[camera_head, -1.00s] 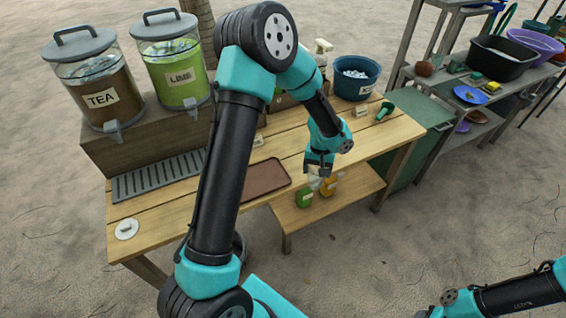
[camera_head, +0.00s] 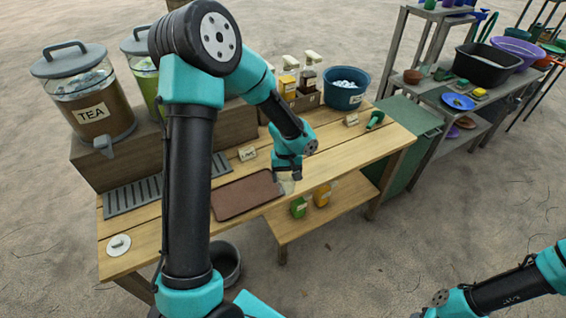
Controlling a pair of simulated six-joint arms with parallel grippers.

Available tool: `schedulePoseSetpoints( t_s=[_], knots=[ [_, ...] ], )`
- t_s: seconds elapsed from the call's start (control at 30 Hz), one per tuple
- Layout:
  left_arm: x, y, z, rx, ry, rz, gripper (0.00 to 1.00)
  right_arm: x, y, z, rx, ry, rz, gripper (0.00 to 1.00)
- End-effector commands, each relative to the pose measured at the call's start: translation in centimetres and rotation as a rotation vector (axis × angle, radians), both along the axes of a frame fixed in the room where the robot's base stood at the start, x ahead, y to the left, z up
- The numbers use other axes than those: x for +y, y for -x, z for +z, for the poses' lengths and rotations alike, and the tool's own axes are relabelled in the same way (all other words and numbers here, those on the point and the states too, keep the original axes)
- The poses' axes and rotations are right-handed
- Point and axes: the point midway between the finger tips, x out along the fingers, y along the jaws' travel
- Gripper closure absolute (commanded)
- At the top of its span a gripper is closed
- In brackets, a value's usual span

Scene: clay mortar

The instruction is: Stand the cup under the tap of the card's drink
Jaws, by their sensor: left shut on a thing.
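My left gripper (camera_head: 288,177) is shut on a small pale, see-through cup (camera_head: 287,187), at the right end of the brown mat. The fingers hide part of the cup. Whether it touches the table I cannot tell. A drink dispenser labelled TEA (camera_head: 92,112) stands on a wooden riser, its tap (camera_head: 104,146) facing front. The green drink dispenser (camera_head: 147,80) beside it is mostly hidden by my left arm, its label and tap too. A small card (camera_head: 247,154) stands behind the mat; its lettering looks like LIME but is tiny. My right gripper is out of view.
A grey slotted drip tray (camera_head: 130,196) lies before the riser. A brown mat (camera_head: 232,203) lies mid-table. A crate of bottles (camera_head: 306,101), a blue tub (camera_head: 345,97) and another card (camera_head: 351,119) stand farther right. Green (camera_head: 299,208) and orange (camera_head: 322,196) containers sit on the lower shelf.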

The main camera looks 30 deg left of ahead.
Motion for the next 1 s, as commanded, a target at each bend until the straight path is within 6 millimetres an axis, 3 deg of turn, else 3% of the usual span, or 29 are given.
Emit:
schedulePoseSetpoints(
  t_s=[0.6,0.77,1.0],
  knots=[
    [6.6,-10.2,-1.2,0.0,0.0,0.003,0.51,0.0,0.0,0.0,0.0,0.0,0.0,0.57],
    [7.6,-11.6,-1.3,0.0,0.001,0.002,0.51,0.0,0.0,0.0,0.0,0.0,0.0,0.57],
    [7.7,-11.7,-1.3,0.001,0.001,0.001,0.51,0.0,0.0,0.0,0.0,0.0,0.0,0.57]
  ],
)
